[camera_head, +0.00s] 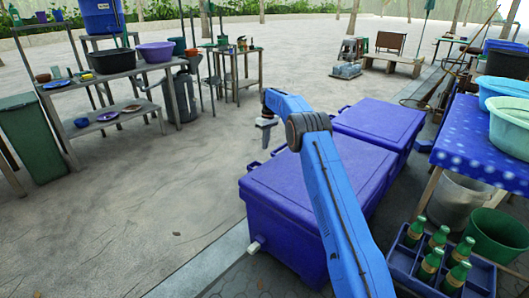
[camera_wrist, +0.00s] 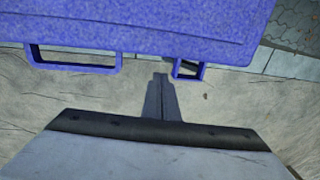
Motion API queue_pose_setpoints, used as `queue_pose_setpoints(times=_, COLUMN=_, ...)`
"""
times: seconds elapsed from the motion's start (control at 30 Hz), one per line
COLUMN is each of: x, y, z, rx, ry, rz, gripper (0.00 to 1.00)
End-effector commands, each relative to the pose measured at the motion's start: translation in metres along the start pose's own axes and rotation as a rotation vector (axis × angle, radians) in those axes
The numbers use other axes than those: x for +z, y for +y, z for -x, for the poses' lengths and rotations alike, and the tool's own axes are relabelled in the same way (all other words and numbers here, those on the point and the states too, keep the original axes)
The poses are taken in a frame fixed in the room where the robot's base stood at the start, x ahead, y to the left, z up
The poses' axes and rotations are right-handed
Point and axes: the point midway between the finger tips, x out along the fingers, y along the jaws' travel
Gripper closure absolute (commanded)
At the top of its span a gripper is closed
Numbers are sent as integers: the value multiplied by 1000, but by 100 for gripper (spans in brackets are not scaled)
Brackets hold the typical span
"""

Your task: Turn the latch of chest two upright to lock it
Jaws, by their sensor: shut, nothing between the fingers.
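Two blue chests with closed lids stand end to end in the head view, a near one (camera_head: 290,195) and a far one (camera_head: 380,122). I cannot tell from markings which is chest two. A small blue piece (camera_head: 254,166), perhaps a latch, sticks out from the near chest's left side. My gripper (camera_head: 266,140) hangs left of the chests, shut and empty. In the wrist view, my gripper's shut fingers (camera_wrist: 161,80) point at a chest's edge (camera_wrist: 150,38). A small blue loop (camera_wrist: 188,70), perhaps the latch, is just right of the fingertips, seemingly apart from them.
A wider blue handle loop (camera_wrist: 75,60) sits left on that chest. A crate (camera_head: 405,257) of green bottles and a table with a blue cloth (camera_head: 470,140) stand right of the chests. The sandy floor to the left is clear up to a shelf table (camera_head: 100,75).

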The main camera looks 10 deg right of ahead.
Motion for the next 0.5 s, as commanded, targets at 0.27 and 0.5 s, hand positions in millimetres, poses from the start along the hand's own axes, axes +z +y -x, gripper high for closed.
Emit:
queue_pose_setpoints(times=0.27, x=-1, y=-16, z=-3, rx=71, ry=-49, rz=-34, gripper=61)
queue_pose_setpoints(times=0.5, x=1, y=-68, z=-34, rx=366, ry=-151, rz=-115, gripper=61)
